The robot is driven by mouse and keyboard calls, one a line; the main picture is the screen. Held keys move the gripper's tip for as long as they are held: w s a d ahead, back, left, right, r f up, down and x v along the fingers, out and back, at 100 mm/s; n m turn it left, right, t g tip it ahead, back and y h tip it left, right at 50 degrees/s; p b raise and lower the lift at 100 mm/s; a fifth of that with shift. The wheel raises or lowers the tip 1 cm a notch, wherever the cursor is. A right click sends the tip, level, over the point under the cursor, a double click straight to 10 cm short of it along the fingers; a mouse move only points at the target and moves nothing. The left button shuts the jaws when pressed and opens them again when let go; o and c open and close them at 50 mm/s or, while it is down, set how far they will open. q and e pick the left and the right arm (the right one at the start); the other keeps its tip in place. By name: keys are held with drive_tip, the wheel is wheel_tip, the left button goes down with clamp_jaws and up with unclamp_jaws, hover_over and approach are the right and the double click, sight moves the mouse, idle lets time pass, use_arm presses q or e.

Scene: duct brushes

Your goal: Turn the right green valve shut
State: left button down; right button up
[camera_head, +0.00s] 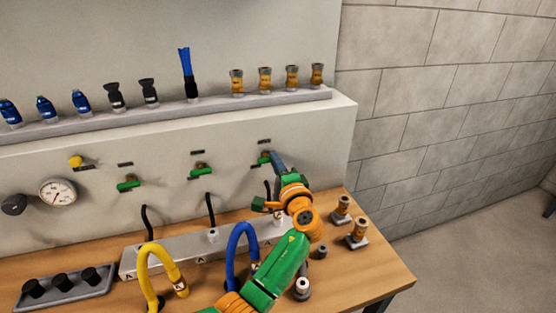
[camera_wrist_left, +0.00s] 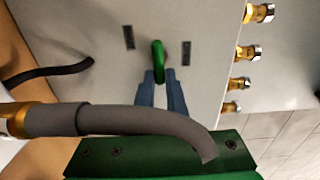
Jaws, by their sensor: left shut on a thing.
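Three green valves sit in a row on the pale panel: the left one (camera_head: 128,184), the middle one (camera_head: 201,170) and the right one (camera_head: 264,158). The left and middle handles lie roughly level. My left gripper (camera_head: 276,161) is at the right valve and hides part of it. In the left wrist view, the blue-grey fingers of my left gripper (camera_wrist_left: 162,88) are closed on the green handle (camera_wrist_left: 158,58), which sticks out past their tips. The handle's exact angle on the panel is hard to tell. My right gripper is not in view.
A blue hose (camera_head: 236,240) and a yellow hose (camera_head: 145,262) arch over the wooden bench (camera_head: 375,275). A grey hose (camera_wrist_left: 140,121) crosses close in the left wrist view. Brass fittings (camera_head: 292,76) stand on the shelf above. A gauge (camera_head: 58,192) is far left.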

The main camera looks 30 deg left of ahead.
use_arm(q)
drive_tip(key=shift+a+r, duration=0.15)
drive_tip(key=shift+r, duration=0.05)
idle(0.5)
drive_tip(key=c, duration=0.9)
unclamp_jaws()
drive_tip(key=shift+a, duration=0.1)
drive_tip(key=shift+c, duration=0.2)
drive_tip(key=shift+o, duration=0.4)
drive_tip(key=shift+a+f, duration=0.2)
drive_tip(key=shift+a, duration=0.05)
drive_tip(key=b+v, duration=0.1)
drive_tip(key=v, duration=0.6)
drive_tip(key=shift+s, duration=0.1)
